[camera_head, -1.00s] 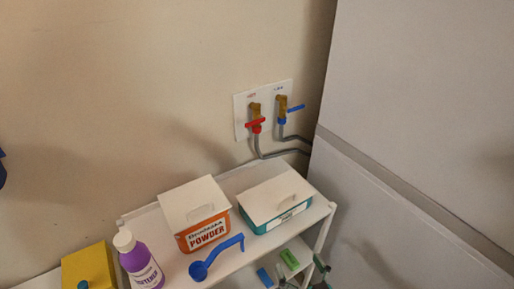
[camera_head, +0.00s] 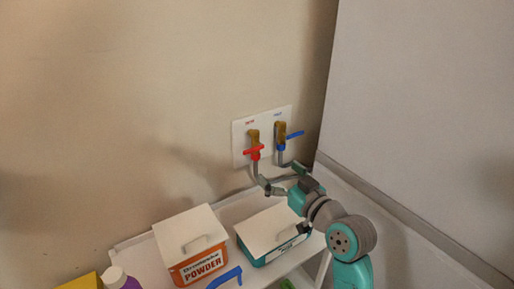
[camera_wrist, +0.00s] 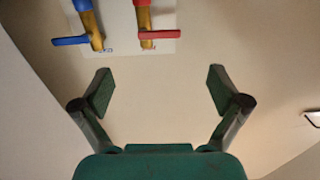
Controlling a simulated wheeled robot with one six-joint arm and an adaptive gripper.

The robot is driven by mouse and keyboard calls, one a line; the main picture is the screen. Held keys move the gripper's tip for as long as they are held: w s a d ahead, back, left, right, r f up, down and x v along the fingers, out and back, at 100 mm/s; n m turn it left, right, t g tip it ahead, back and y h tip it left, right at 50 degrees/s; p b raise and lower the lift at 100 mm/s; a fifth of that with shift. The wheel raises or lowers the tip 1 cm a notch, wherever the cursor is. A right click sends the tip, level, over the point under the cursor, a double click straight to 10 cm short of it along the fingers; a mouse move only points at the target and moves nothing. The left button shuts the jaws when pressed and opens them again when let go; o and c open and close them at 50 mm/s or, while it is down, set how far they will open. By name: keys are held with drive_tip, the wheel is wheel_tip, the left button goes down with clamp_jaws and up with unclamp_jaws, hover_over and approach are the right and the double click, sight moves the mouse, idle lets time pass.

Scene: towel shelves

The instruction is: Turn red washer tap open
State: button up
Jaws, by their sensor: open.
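The red washer tap (camera_head: 254,150) is on a white wall plate (camera_head: 240,128), a brass body with a red handle lying crosswise. The blue tap (camera_head: 281,147) is to its right, its blue lever pointing right. In the wrist view the red tap (camera_wrist: 158,34) is at the top centre and the blue tap (camera_wrist: 72,40) at the top left. My gripper (camera_head: 267,180) is open and empty, just below the taps and in front of the hoses. In the wrist view its two fingers (camera_wrist: 160,90) are wide apart, with bare wall between them, and do not touch either tap.
A white shelf (camera_head: 135,245) stands below, with an orange powder box (camera_head: 200,265), a teal box (camera_head: 262,255), a blue scoop (camera_head: 228,276) and a purple bottle (camera_head: 128,283). A tall grey panel (camera_head: 420,120) is close on the right. The wall left of the taps is clear.

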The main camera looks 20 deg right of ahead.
sight(255, 148)
drive_tip(key=x, duration=1.1)
drive_tip(key=shift+r, duration=0.35)
drive_tip(key=shift+w, duration=0.1)
drive_tip(key=c, duration=1.1)
